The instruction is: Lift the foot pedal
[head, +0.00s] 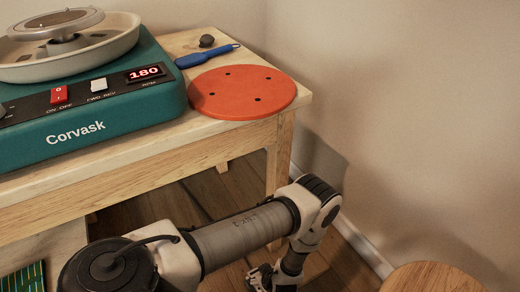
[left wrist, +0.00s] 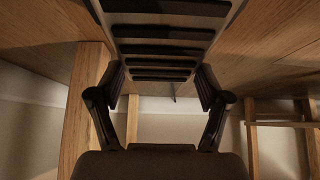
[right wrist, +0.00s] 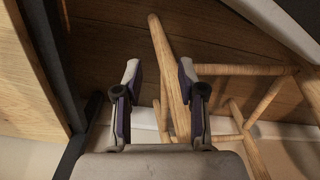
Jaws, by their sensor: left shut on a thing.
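The foot pedal (left wrist: 160,48), a grey plate with black cross ribs, fills the upper middle of the left wrist view. My left gripper (left wrist: 161,82) is shut on the foot pedal, with one dark finger at each side edge. The pedal's far end runs out of the top of that view. The pedal does not show in the head view. My right gripper (right wrist: 158,70) is open in the right wrist view, with nothing held between its purple-padded fingers.
A wooden table (head: 205,140) carries a teal pottery wheel (head: 90,120), an orange disc (head: 243,92) and a blue-handled tool (head: 208,56). A round wooden stool top (head: 432,279) is at lower right. Wooden stool legs (right wrist: 170,75) stand beyond my right fingers.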

